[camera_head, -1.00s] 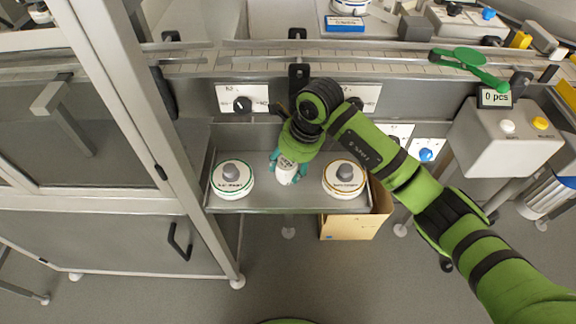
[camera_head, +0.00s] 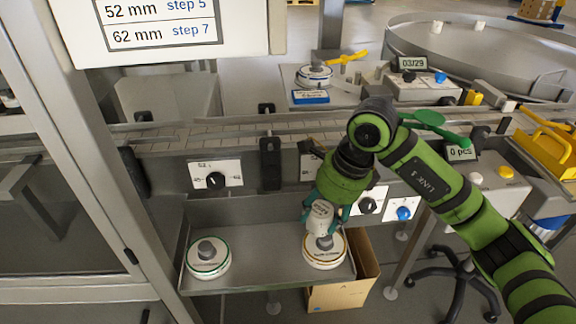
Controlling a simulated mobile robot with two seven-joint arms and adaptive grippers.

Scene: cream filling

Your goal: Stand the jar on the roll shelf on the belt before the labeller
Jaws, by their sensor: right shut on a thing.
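The white jar (camera_head: 319,219) is between the teal fingers of my right gripper (camera_head: 324,207), which is shut on it. The jar looks raised over the roll shelf (camera_head: 265,278), in front of the orange-rimmed roll (camera_head: 325,258) as seen from the head. It hides part of that roll. A green-rimmed roll (camera_head: 208,262) stands on the left of the shelf. The belt (camera_head: 230,130) runs across behind and above the shelf, and its visible left stretch holds no jar. I cannot tell which part is the labeller. My left gripper is not in view.
Dial panels (camera_head: 215,178) line the machine front below the belt. A black bracket (camera_head: 270,160) stands at the belt's near edge. A green lever (camera_head: 437,125) reaches over the belt at right. A cardboard box (camera_head: 345,293) is under the shelf. A grey frame post (camera_head: 100,150) stands at left.

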